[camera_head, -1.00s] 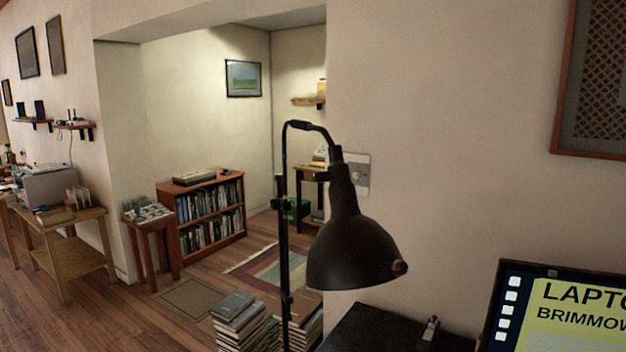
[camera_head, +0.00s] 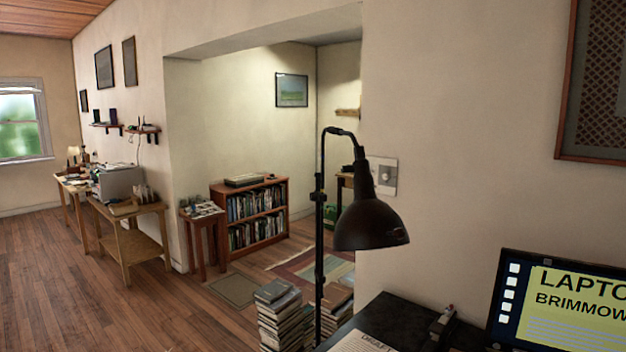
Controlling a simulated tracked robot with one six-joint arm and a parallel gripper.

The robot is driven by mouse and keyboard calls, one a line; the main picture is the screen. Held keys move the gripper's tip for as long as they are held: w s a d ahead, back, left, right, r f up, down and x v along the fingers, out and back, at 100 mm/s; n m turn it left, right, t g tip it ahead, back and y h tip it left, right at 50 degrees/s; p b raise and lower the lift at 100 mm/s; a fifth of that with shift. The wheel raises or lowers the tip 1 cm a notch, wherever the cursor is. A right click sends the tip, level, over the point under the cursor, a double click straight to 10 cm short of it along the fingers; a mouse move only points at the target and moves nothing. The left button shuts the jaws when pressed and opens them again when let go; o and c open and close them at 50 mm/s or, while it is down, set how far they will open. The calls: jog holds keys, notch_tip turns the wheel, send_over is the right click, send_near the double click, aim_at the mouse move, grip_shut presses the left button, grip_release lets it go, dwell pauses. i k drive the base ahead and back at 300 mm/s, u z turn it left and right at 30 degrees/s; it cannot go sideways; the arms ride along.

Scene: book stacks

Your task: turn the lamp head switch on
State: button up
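A black lamp with a bell-shaped head (camera_head: 370,222) hangs from a thin dark pole (camera_head: 319,240) just right of the picture's middle. The head faces down, and its underside is hidden. A small reddish-brown knob (camera_head: 403,236) shows on the lower right rim of the head; whether it is the switch I cannot tell. No glow shows from the head. My gripper is not in view.
A dark desk (camera_head: 385,312) with papers and a laptop (camera_head: 555,305) stands at the lower right. Stacked books (camera_head: 283,318) sit by the pole. A bookcase (camera_head: 250,215) and workbench (camera_head: 130,245) stand behind. The wooden floor (camera_head: 60,285) at left is open.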

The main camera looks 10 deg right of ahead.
aim_at(350, 168)
jog(key=u, duration=0.3)
jog(key=k, duration=0.75)
jog(key=u, duration=0.75)
jog(key=i, duration=1.9)
jog(key=z, duration=0.5)
